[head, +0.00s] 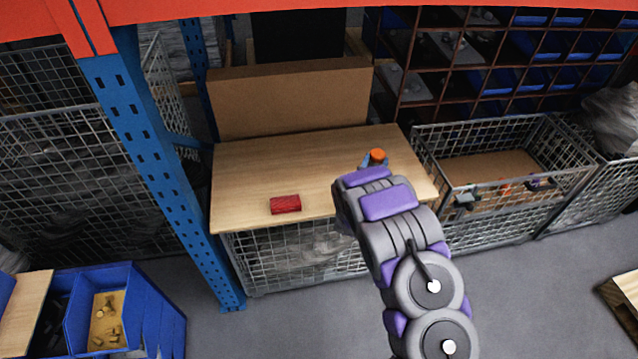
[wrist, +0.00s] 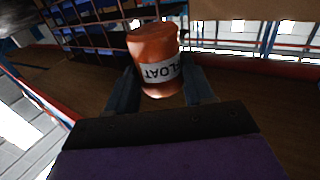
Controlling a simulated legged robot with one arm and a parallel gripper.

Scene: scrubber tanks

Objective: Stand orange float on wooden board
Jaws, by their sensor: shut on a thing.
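The orange float (wrist: 152,45) is a rounded cylinder with a white band lettered "FLOAT", the letters upside down in the wrist view. My gripper (wrist: 160,88) is shut on it, one dark finger on each side. In the head view the float (head: 377,155) shows as a small orange top beyond my arm, over the right part of the wooden board (head: 290,165). My gripper (head: 372,164) is mostly hidden there by my arm. I cannot tell whether the float's bottom touches the board.
A red block (head: 285,204) lies on the board's front left. A brown panel (head: 290,98) stands along its back. A blue post (head: 150,165) is at the left, and a wire basket (head: 500,165) is at the right. The board's middle is clear.

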